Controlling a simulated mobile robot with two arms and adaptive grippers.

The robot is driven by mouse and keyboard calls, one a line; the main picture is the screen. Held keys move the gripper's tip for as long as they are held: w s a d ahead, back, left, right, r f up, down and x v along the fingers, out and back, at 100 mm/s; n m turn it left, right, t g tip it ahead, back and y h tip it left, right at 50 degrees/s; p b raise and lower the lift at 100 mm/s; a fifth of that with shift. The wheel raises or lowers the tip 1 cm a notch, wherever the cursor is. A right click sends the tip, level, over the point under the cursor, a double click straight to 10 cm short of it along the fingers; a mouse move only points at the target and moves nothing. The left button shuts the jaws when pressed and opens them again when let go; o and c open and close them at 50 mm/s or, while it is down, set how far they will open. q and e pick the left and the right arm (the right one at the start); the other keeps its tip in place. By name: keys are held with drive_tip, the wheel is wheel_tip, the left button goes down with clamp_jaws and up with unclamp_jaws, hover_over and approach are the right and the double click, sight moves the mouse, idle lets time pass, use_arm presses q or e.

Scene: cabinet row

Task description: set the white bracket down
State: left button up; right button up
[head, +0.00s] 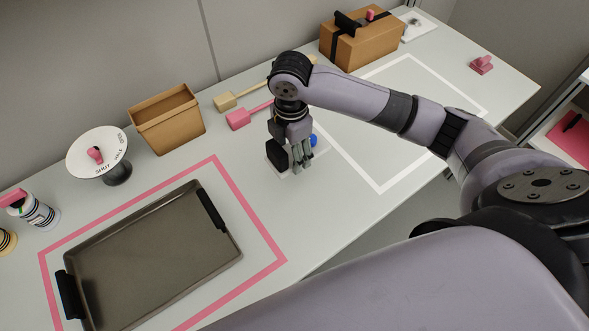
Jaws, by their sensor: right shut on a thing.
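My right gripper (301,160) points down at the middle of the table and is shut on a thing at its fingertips. A pale white flat piece (287,173), which looks like the white bracket, shows around the fingertips, low at the table top. The fingers hide much of it, and I cannot tell whether it touches the table. A blue round part (313,140) shows just right of the fingers. My left gripper is not in view.
A white outline (378,190) lies right of the gripper, partly behind my arm. A dark tray (150,260) sits inside a pink outline (270,238) at left. A cardboard bin (168,120), two mallets (238,119) and a strapped box (350,48) stand behind.

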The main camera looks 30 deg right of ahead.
hover_over(292, 182)
wheel_tip(292, 182, down, 7)
drive_tip(key=shift+r, duration=0.15)
drive_tip(key=shift+f, duration=0.45)
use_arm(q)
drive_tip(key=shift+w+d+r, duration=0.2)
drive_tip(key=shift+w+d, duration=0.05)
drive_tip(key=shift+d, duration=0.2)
use_arm(e)
drive_tip(key=shift+f, duration=2)
drive_tip(key=shift+f, duration=0.1)
drive_tip(key=o, duration=1.7)
drive_tip(key=shift+s, duration=0.1)
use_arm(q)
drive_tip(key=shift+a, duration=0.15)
use_arm(e)
wheel_tip(292, 182, up, 12)
drive_tip(key=shift+r, duration=0.1)
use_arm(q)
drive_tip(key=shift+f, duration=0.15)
